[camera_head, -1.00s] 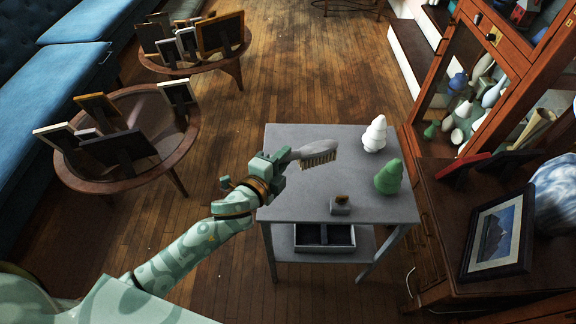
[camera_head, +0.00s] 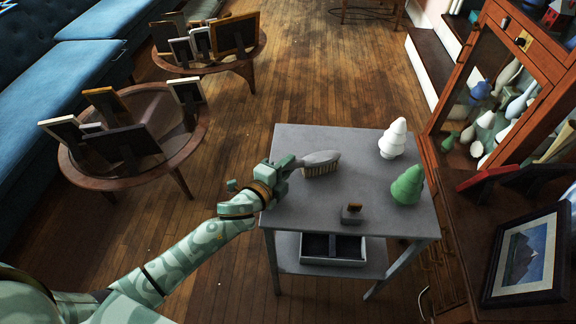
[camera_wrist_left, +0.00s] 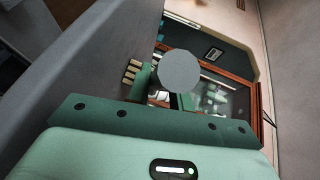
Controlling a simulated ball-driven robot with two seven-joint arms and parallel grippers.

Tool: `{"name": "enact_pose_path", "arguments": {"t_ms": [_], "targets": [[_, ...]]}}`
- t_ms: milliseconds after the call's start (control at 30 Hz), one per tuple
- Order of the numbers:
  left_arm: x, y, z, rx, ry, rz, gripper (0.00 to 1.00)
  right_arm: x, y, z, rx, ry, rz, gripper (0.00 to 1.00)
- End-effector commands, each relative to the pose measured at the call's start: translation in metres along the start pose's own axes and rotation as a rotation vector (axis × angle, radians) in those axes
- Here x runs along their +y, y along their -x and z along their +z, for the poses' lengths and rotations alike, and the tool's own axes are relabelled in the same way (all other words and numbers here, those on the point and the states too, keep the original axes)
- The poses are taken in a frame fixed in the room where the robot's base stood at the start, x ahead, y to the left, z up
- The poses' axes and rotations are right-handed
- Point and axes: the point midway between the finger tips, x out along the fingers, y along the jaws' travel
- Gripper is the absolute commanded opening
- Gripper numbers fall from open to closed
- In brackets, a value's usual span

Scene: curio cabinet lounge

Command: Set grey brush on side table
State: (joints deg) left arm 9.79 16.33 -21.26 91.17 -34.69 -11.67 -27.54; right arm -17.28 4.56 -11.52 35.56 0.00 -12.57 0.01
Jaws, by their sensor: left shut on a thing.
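The grey brush (camera_head: 321,162) has a rounded grey head with pale tan bristles pointing down. My left gripper (camera_head: 289,166) is shut on its handle and holds it over the left part of the grey side table (camera_head: 300,205). The bristles are at or just above the tabletop; I cannot tell whether they touch. In the left wrist view the round grey end of the brush (camera_wrist_left: 181,71) shows between the jaws, with bristles beside the table surface (camera_wrist_left: 75,80). My right gripper is not in view.
The tabletop's middle is clear. A wooden cabinet (camera_head: 470,220) stands at right.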

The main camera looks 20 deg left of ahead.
Motion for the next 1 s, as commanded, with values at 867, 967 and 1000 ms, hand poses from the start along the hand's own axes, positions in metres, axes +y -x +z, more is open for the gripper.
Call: {"name": "enact_pose_path", "arguments": {"t_ms": [867, 967, 1000], "targets": [[-0.003, 0.084, -0.001, -0.001, 0.001, 0.001, 0.43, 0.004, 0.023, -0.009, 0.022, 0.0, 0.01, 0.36], [-0.003, 0.102, 0.0, -0.002, 0.0, 0.001, 0.43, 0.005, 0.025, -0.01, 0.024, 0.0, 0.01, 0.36], [-0.002, 0.108, -0.001, -0.001, 0.001, 0.001, 0.43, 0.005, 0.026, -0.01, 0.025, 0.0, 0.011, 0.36]]}}
